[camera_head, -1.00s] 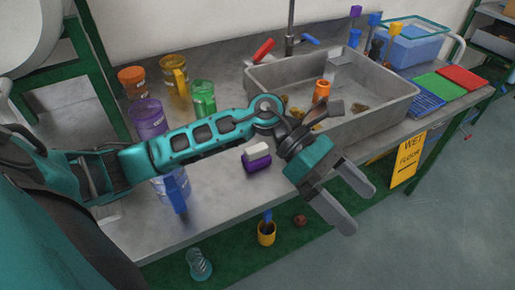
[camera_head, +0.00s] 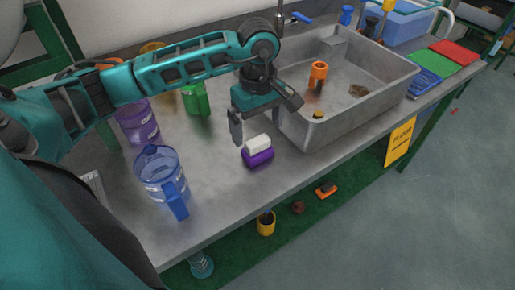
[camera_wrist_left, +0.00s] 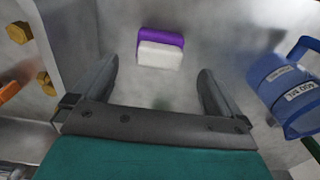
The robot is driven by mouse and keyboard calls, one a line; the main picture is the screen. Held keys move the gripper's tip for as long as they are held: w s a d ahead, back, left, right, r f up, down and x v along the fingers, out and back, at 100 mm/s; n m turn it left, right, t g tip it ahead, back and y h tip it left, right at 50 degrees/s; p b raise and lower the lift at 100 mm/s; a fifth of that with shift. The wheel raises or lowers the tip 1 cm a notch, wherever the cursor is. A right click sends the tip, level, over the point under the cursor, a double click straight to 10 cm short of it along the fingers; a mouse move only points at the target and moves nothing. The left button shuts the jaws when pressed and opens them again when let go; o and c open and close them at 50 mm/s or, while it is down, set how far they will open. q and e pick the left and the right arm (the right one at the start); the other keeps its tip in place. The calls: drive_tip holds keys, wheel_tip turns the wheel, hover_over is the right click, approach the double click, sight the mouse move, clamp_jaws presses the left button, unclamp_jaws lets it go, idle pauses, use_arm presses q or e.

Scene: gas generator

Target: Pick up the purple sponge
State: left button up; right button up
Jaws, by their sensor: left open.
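The purple sponge (camera_head: 258,158) lies on the metal table, with a white block (camera_head: 257,143) against it on its far side. In the left wrist view the purple sponge (camera_wrist_left: 160,37) lies just beyond the white block (camera_wrist_left: 160,55), ahead of the fingers and between their lines. My left gripper (camera_head: 238,130) points down above the table, just left of and behind the sponge, not touching it. In the left wrist view my left gripper (camera_wrist_left: 158,85) is open and empty. My right gripper is not in view.
A grey sink basin (camera_head: 345,115) stands close to the right of the gripper, holding an orange item (camera_head: 317,75). A blue measuring jug (camera_head: 160,175) stands to the left, with a purple jug (camera_head: 137,122) and a green jug (camera_head: 197,97) behind. The table front is clear.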

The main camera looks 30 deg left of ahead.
sight(257, 140)
use_arm(q)
drive_tip(key=shift+w+f, duration=0.1)
drive_tip(key=shift+f, duration=3.5)
drive_tip(key=shift+a, duration=0.1)
drive_tip(key=shift+c, duration=0.5)
drive_tip(key=c, duration=1)
drive_tip(key=shift+o, duration=0.2)
drive_tip(key=shift+r, duration=0.15)
wheel_tip(257, 140, up, 20)
drive_tip(key=p, duration=0.1)
